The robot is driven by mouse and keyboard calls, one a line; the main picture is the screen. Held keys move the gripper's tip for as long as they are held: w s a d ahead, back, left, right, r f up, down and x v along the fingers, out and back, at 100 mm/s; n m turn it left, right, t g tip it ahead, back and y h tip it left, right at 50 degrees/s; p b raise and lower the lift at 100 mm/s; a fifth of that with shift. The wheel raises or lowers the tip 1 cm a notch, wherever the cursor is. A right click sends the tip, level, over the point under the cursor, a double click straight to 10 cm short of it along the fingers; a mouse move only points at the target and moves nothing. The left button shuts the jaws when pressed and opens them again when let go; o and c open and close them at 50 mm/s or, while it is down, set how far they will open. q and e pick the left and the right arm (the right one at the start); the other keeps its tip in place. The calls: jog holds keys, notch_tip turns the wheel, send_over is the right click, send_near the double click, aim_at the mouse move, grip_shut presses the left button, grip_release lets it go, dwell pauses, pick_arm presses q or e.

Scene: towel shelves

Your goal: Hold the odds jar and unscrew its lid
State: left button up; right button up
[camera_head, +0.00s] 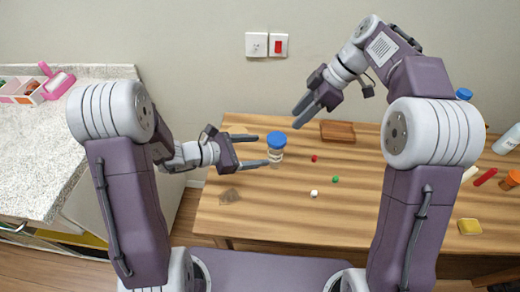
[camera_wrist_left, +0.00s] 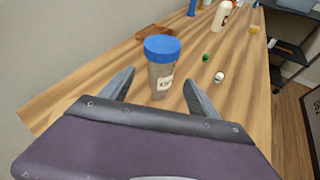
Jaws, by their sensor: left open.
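The odds jar (camera_head: 276,154), a clear jar with a blue lid (camera_head: 276,140) and a pale label, stands upright on the wooden table. Its lid is on. The jar also shows in the left wrist view (camera_wrist_left: 160,80), where the label's writing is too small to read surely. My left gripper (camera_head: 265,150) is open and level, its fingertips on either side of the jar's near face, with no clear contact. It also shows in the left wrist view (camera_wrist_left: 157,90). My right gripper (camera_head: 297,117) is above and right of the jar, fingers slightly apart and empty, pointing down-left.
Small red (camera_head: 314,158), green (camera_head: 335,180) and white (camera_head: 314,193) pieces lie right of the jar. A brown tray (camera_head: 338,131) sits behind. A yellow block (camera_head: 469,226), red stick (camera_head: 485,177), orange cup (camera_head: 510,180) and white bottle (camera_head: 508,140) are far right.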

aim_at(283, 149)
pick_arm(q)
jog(key=w+d+f, duration=0.1)
jog(key=d, duration=0.2)
jog(key=w+d+f+n, duration=0.1)
jog(key=w+d, duration=0.1)
jog(key=w+d+f+n, duration=0.1)
jog(key=w+d+f, duration=0.1)
jog(key=d, duration=0.1)
jog(key=shift+d, duration=0.3)
jog(key=shift+c, duration=0.2)
jog(key=c, duration=1.4)
